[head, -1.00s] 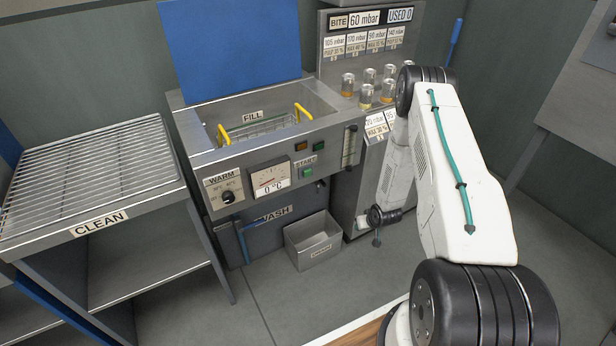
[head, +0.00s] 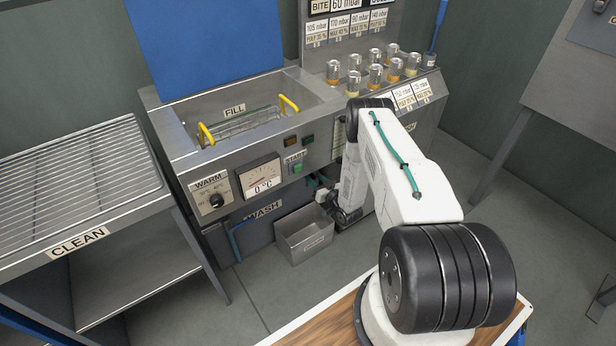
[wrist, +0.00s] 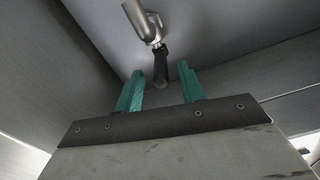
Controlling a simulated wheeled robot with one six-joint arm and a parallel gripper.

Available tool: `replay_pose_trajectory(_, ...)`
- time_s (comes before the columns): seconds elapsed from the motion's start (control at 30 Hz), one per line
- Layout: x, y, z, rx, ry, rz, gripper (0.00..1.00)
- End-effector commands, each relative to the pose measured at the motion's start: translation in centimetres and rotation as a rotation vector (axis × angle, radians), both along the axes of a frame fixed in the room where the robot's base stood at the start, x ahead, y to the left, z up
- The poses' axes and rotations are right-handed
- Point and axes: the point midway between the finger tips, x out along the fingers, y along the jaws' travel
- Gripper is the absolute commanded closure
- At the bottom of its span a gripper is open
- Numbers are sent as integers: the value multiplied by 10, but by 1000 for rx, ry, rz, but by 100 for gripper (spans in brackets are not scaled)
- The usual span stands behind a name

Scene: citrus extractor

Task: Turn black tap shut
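The black tap handle (wrist: 161,62) shows in the wrist view, hanging from a metal pipe fitting (wrist: 146,20) on a grey surface. It points down the picture, roughly along the direction of my fingers. My gripper (wrist: 161,72) has two teal fingers standing apart, one on each side of the handle's lower end. I see gaps on both sides, so the fingers do not appear to touch it. In the head view my gripper (head: 318,184) is low at the front of the wash unit, partly hidden by my arm. I cannot make out the tap there.
The wash unit (head: 170,130) has a basin with a yellow-handled basket (head: 248,122). A grey bin (head: 305,235) stands on the floor close to my gripper. Jars of juice (head: 375,75) stand on the ledge above. A CLEAN rack (head: 75,190) is at the left.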

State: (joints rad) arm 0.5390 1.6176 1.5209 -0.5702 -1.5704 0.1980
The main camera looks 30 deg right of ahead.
Motion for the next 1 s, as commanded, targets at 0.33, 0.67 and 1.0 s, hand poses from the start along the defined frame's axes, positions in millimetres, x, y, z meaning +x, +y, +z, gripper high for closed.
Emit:
replay_pose_trajectory(0.33,32,3,0,0,2,2,61)
replay_pose_trajectory(0.67,33,5,0,0,2,4,92)
replay_pose_trajectory(1.0,36,-4,-1,-2,3,-22,100)
